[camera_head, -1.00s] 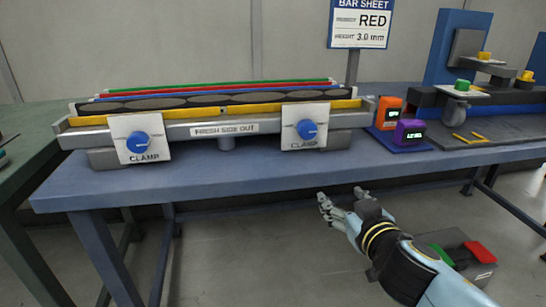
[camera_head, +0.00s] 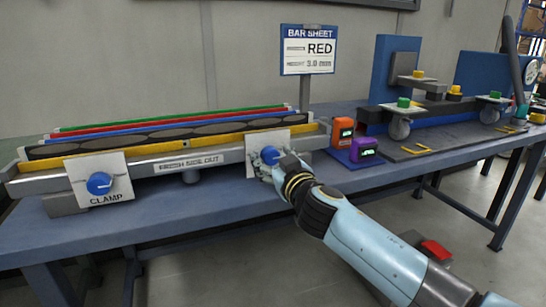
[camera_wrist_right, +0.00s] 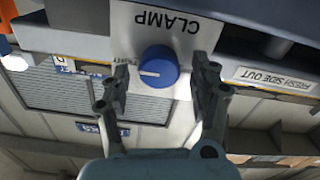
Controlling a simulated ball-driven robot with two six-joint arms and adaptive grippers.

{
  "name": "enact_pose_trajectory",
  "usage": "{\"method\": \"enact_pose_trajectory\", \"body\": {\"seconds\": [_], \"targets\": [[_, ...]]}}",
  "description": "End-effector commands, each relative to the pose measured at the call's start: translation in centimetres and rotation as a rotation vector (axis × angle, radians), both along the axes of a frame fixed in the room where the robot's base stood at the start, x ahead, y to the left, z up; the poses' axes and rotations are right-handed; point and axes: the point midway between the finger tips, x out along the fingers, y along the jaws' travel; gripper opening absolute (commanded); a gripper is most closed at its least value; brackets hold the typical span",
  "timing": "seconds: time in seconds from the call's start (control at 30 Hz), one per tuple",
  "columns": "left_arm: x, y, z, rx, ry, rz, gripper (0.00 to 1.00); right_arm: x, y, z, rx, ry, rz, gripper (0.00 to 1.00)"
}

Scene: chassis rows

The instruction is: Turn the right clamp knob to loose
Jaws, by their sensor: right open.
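The right clamp knob is blue with a white pointer line, on a white plate marked CLAMP. In the right wrist view the knob (camera_wrist_right: 158,67) sits between the open fingers of my right gripper (camera_wrist_right: 160,82), with a gap on each side. In the head view my right gripper (camera_head: 271,160) is at the right clamp plate (camera_head: 266,139) and hides most of its knob. The left clamp knob (camera_head: 99,183) is blue, on its own plate at the left end of the fixture. My left gripper is not in view.
The grey fixture (camera_head: 153,166) carries dark pads and colored bars. An orange device (camera_head: 342,132) and a purple device (camera_head: 363,149) stand right of it. A sign (camera_head: 308,50) reading RED, 3.0 mm stands behind. The blue bench front (camera_head: 190,215) is clear.

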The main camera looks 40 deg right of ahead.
Motion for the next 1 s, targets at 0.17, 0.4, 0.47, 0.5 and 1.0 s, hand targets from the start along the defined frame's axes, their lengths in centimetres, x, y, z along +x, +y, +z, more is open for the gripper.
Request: {"method": "enact_pose_trajectory", "body": {"seconds": [0.17, 0.4, 0.47, 0.5, 1.0], "targets": [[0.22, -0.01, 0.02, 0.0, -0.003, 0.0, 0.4, 0.27, -0.08, -0.03, 0.0, 0.001, 0.0, 0.62], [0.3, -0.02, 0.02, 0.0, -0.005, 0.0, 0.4, 0.23, -0.06, -0.03, 0.0, 0.001, 0.0, 0.47], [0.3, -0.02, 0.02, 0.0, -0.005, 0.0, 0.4, 0.23, -0.06, -0.04, 0.0, 0.001, 0.0, 0.39], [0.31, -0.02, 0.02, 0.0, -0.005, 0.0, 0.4, 0.22, -0.06, -0.03, 0.0, 0.001, 0.0, 0.34], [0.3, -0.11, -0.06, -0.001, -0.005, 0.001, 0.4, 0.22, -0.03, -0.06, -0.034, 0.009, 0.0, 0.07]]}}
